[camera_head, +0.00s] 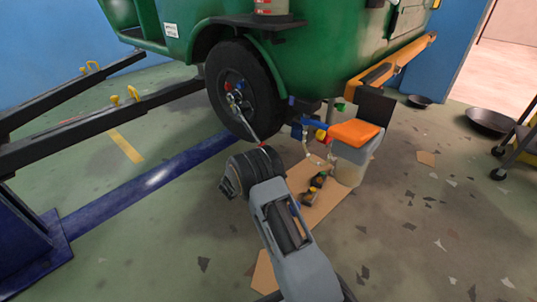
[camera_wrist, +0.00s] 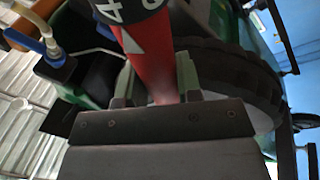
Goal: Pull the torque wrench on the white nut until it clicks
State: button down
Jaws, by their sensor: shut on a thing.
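The torque wrench (camera_head: 247,118) runs from the hub of the green vehicle's wheel (camera_head: 262,88) down to my gripper (camera_head: 264,149). Its head sits at the hub among small coloured nuts, red and blue ones showing. The white nut cannot be made out clearly; the wrench head seems to cover it. In the wrist view, my gripper (camera_wrist: 155,92) is shut on the wrench's red handle (camera_wrist: 150,62), with one finger on each side. A black band with white marks lies above the red part. Whether the wrench has clicked cannot be seen.
Dark lift arms (camera_head: 90,125) reach in from the left, above a blue floor beam (camera_head: 150,185). An orange-lidded bucket (camera_head: 352,155) and cardboard (camera_head: 325,200) with small items lie right of my arm. Black pans (camera_head: 490,121) stand far right. The floor at lower right is mostly free.

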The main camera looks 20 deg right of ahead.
jog(key=shift+w+a, duration=0.1)
jog(key=shift+w, duration=0.05)
jog(key=shift+n, duration=0.3)
jog(key=shift+a+f, duration=0.1)
jog(key=shift+a, duration=0.2)
